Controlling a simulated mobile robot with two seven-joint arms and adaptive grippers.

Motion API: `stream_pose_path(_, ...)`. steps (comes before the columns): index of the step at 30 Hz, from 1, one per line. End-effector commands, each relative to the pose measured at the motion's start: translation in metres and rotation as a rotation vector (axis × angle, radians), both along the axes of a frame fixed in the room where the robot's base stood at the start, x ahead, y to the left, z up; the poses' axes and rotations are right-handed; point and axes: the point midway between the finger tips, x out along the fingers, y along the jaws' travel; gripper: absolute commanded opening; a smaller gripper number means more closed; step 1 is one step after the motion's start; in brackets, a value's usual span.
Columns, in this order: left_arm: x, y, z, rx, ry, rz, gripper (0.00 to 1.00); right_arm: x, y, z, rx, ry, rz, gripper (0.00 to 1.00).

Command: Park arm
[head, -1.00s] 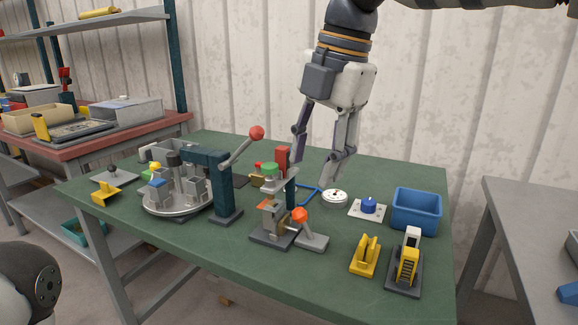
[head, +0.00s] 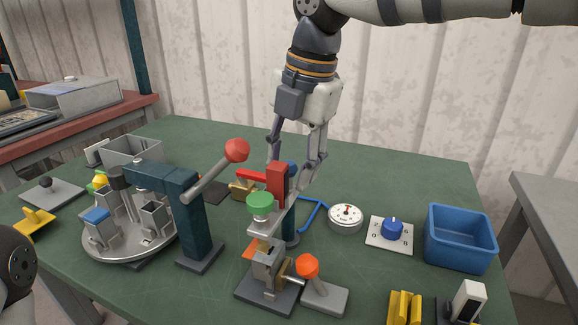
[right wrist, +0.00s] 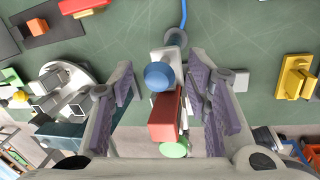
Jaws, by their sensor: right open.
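My right gripper (head: 292,178) hangs down over the table, open, its fingers behind or beside the upright fixture with a red block (head: 278,185) and a green knob (head: 260,205). In the right wrist view my open gripper (right wrist: 165,88) has a blue round knob (right wrist: 160,75) and the red block (right wrist: 165,118) between its spread fingers. I see no grip on them; whether a finger touches them I cannot tell. The right arm reaches in from the upper right. My left gripper is out of view; only a dark rounded part of me shows at lower left.
A dial gauge (head: 345,217), a blue knob plate (head: 390,233) and a blue bin (head: 460,238) stand right. Bare green tabletop (head: 400,170) lies behind them.

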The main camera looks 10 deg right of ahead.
Motion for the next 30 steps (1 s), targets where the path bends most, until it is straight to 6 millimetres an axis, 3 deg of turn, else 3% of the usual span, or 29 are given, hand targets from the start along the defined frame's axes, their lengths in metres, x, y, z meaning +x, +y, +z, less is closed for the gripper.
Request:
stream_pose_path(4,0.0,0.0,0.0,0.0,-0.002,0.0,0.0,0.002,0.002,-0.012,0.0,-0.001,-0.001,0.44)
stream_pose_path(12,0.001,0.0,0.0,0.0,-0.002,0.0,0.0,0.002,0.002,-0.014,0.001,-0.002,-0.001,0.42)
stream_pose_path(18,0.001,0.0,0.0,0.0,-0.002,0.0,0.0,0.002,0.002,-0.014,0.002,-0.003,-0.001,0.0)
stream_pose_path(30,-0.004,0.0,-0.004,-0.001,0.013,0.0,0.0,0.01,0.003,-0.016,0.004,-0.002,0.024,0.0)
